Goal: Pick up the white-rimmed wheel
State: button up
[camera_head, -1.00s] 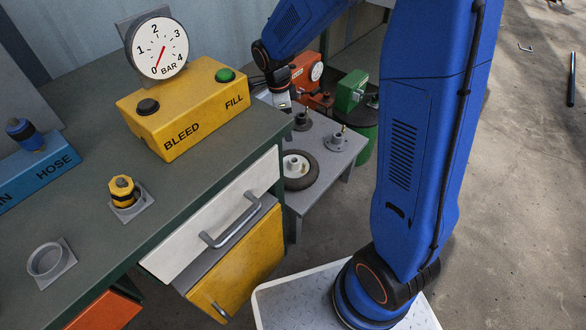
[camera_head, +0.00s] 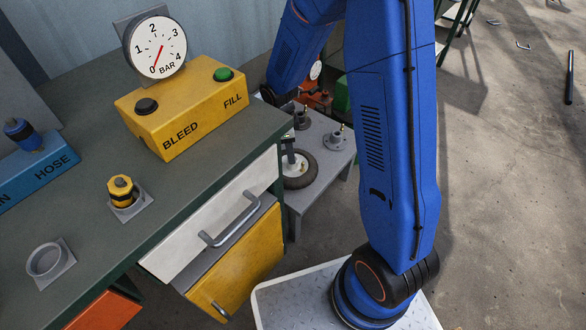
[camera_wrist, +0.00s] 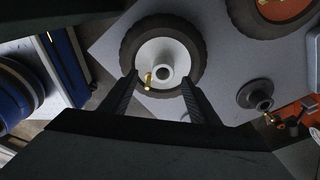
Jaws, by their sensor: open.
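The white-rimmed wheel (camera_wrist: 178,50) has a dark tyre and a white hub with a brass valve stem. It lies flat on a low grey table. In the head view the wheel (camera_head: 298,180) is partly hidden by my gripper and the workbench. My gripper (camera_wrist: 160,80) is open, its two fingers reaching over the near part of the wheel on either side of the hub and valve. Nothing is held between them. In the head view my gripper (camera_head: 289,150) hangs over the wheel, small and partly hidden; I cannot tell its exact height.
An orange-rimmed wheel (camera_wrist: 284,10) lies close by at the upper right of the wrist view. A grey flanged hub (camera_wrist: 255,95) stands on the low table. The workbench (camera_head: 85,95) with a yellow BLEED/FILL box (camera_head: 185,112) stands to the left.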

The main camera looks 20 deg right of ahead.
jog(key=shift+w+d+f, duration=0.1)
jog(key=shift+d+f, duration=0.05)
jog(key=shift+f, duration=0.7)
jog(key=shift+w+d+f, duration=0.1)
jog(key=shift+d+f, duration=0.1)
jog(key=shift+f, duration=0.6)
jog(key=shift+d+f, duration=0.15)
jog(key=shift+f, duration=0.7)
jog(key=shift+c, duration=0.7)
grip_shut()
